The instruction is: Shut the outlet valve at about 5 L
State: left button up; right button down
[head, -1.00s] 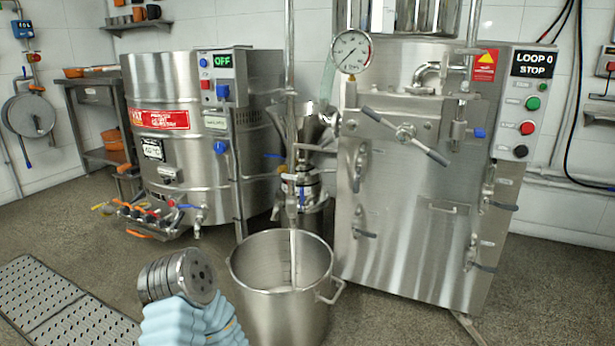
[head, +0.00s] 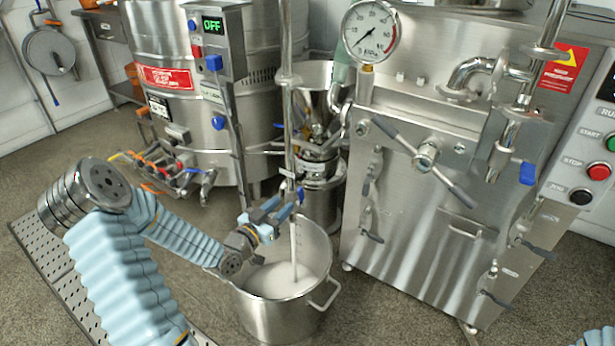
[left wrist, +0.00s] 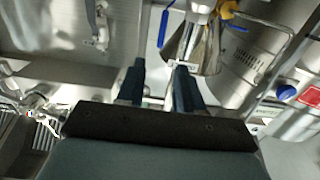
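A steel pot (head: 283,318) stands on the floor below the mill's outlet. A pale stream (head: 294,250) falls into it, and whitish liquid (head: 283,280) covers its bottom. I cannot read a volume mark. A small blue lever (head: 300,194), apparently the outlet valve's, stands upright above the pot. My left gripper (head: 279,208) is just left of this lever, above the pot's rim. In the left wrist view its two dark fingers (left wrist: 160,68) are apart, with nothing clearly between them. A blue lever (left wrist: 163,27) shows beyond them. My right gripper is out of view.
The steel mill cabinet (head: 420,220) with a pressure gauge (head: 370,30) stands to the right. A round tank (head: 170,100) with a control box reading OFF (head: 212,23) stands behind left. A thin vertical pipe (head: 288,120) rises close by my gripper. Floor is open at front.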

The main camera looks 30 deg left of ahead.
aim_at(298, 190)
pick_arm(q)
jog(key=w+d+p, duration=0.1)
jog(key=w, duration=1)
jog(key=shift+w, duration=0.4)
grip_shut()
jog(key=shift+f, duration=0.1)
